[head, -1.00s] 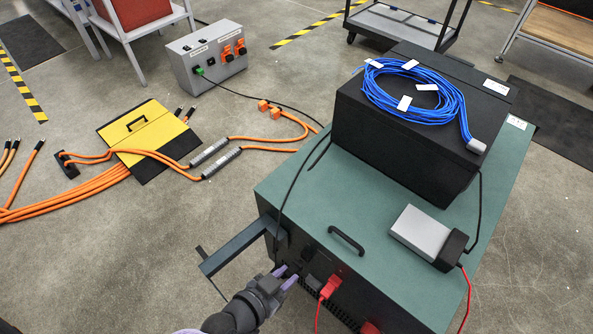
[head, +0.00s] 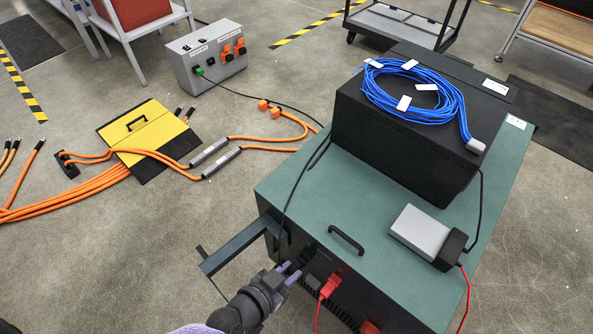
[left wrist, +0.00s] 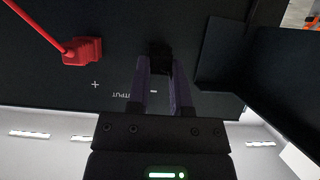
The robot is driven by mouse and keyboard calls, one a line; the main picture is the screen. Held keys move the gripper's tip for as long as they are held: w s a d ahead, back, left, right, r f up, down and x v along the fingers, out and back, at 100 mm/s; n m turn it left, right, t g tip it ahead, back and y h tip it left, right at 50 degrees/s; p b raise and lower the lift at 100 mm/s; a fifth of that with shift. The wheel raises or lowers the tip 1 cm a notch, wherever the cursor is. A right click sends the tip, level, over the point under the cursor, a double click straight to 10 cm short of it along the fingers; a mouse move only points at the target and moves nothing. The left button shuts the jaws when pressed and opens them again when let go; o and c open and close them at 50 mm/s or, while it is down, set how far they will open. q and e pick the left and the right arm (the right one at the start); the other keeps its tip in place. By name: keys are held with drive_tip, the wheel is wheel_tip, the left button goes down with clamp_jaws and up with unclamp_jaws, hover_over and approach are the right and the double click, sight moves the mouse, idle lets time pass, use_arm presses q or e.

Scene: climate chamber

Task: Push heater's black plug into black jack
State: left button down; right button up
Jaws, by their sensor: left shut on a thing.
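The heater's black plug (left wrist: 159,58) is between the purple fingertips of my left gripper (left wrist: 160,72), which is shut on it. In the head view my left gripper (head: 290,272) is at the front face of the green-topped heater (head: 350,215), left of a red plug (head: 329,288). The wrist view shows the black plug against the dark panel, near the minus mark of the upside-down OUTPUT label (left wrist: 128,95). The black jack is hidden behind the plug and fingers. I cannot tell whether the plug is seated in it. My right gripper is not in view.
A dark bracket (head: 238,246) sticks out from the front face, left of my gripper; its dark panel is close on the right in the wrist view (left wrist: 262,60). A black box with coiled blue cable (head: 415,95) and a grey unit (head: 425,232) stand on top.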

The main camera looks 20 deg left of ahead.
use_arm(q)
drive_tip(key=shift+w+d, duration=0.1)
drive_tip(key=shift+w, duration=0.3)
idle(0.3)
drive_tip(key=shift+c, duration=2.2)
unclamp_jaws()
wheel_tip(320, 180, up, 10)
drive_tip(key=p, duration=0.9)
drive_tip(key=shift+f, duration=0.2)
drive_tip(key=shift+r+p, duration=0.3)
drive_tip(key=shift+p, duration=0.3)
use_arm(e)
wheel_tip(320, 180, up, 9)
drive_tip(key=shift+s+f+t, duration=0.2)
drive_tip(key=shift+s+t, duration=0.1)
drive_tip(key=shift+t, duration=0.1)
